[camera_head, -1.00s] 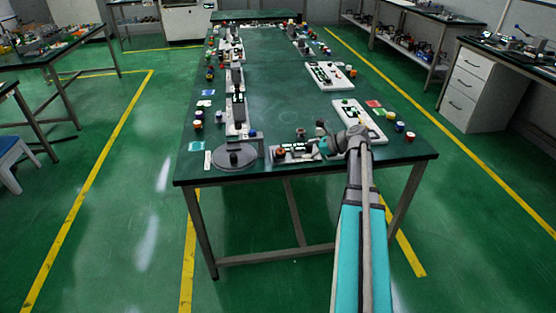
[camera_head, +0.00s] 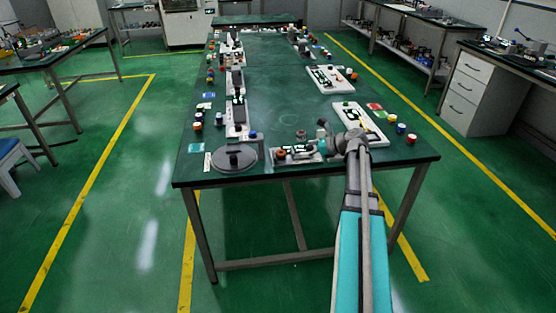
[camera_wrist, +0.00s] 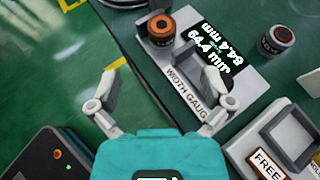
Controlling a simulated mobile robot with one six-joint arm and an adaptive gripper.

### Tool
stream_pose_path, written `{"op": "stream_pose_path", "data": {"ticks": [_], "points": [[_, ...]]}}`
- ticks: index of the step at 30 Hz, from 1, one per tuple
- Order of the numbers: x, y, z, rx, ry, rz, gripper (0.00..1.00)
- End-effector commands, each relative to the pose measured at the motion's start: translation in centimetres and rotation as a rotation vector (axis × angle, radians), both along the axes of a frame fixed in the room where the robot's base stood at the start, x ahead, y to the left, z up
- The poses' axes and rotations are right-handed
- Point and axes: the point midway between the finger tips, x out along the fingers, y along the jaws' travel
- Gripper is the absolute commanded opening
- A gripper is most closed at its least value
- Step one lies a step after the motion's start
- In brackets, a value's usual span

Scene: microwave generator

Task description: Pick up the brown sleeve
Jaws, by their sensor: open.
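A short round sleeve with an orange-brown top and a dark body (camera_wrist: 160,28) stands upright on the white width gauge plate (camera_wrist: 178,72) in the wrist view. It also shows as a small orange-brown spot (camera_head: 281,153) near the table's front edge in the head view. My gripper (camera_wrist: 163,72) is open and empty, its two fingers apart. The sleeve appears beyond the fingertips, between their lines, and is not touched. In the head view my gripper (camera_head: 325,145) is small, just right of the gauge plate.
Another dark round part with a reddish band (camera_wrist: 276,40) stands right of the gauge display. A grey tray marked FREE (camera_wrist: 268,165) is at the lower right. A grey round disc (camera_head: 234,157) lies left of the gauge on the green table (camera_head: 280,105). The table's middle is mostly clear.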

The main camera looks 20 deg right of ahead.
Motion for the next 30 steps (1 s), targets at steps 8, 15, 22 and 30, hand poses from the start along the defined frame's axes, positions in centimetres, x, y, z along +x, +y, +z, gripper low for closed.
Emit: {"op": "stream_pose_path", "data": {"ticks": [8, 15, 22, 30], "points": [[2.8, 2.2, -2.0, -0.001, 0.000, 0.001, 1.00], [3.5, 2.9, -2.3, -0.001, 0.000, -0.001, 1.00], [3.5, 2.9, -2.2, 0.000, 0.000, -0.001, 1.00], [4.5, 3.4, -3.0, -0.001, -0.001, 0.000, 1.00]]}}
